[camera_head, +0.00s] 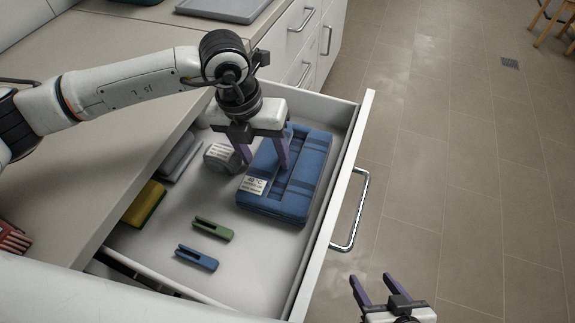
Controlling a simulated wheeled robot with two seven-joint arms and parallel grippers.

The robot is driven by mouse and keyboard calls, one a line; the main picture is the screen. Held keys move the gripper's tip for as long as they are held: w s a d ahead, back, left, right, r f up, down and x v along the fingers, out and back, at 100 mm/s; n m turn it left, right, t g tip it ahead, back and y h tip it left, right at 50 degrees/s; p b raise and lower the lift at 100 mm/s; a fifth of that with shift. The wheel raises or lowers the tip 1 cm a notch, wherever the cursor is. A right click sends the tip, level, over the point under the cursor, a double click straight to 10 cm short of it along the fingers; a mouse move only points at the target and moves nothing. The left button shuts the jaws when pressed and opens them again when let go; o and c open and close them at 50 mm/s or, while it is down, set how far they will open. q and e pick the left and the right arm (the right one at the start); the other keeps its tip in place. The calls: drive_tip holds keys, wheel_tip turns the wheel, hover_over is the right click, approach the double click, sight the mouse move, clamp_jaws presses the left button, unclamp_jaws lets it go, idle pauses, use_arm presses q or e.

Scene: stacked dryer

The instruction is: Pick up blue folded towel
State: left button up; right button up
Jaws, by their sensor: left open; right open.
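The blue folded towel (305,188) lies flat in the open drawer (262,262), toward its right side. A white label with printed text sits on its near left corner. My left gripper (265,163) points down over the towel's left part, with its two purple fingers apart. One finger is in front of the towel and the other is near its left edge; I cannot tell whether they touch it. My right gripper (377,283) is open and empty, outside the drawer at the bottom right, above the floor.
In the drawer lie a green clip (213,229), a blue clip (197,257), a yellow sponge (145,203), a grey item (178,157) and a roundish grey item with a label (222,157). The drawer handle (357,215) sticks out right.

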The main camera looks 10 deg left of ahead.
use_arm(q)
drive_tip(key=c, duration=0.9)
drive_tip(key=shift+c, duration=0.5)
drive_tip(key=shift+r, duration=0.15)
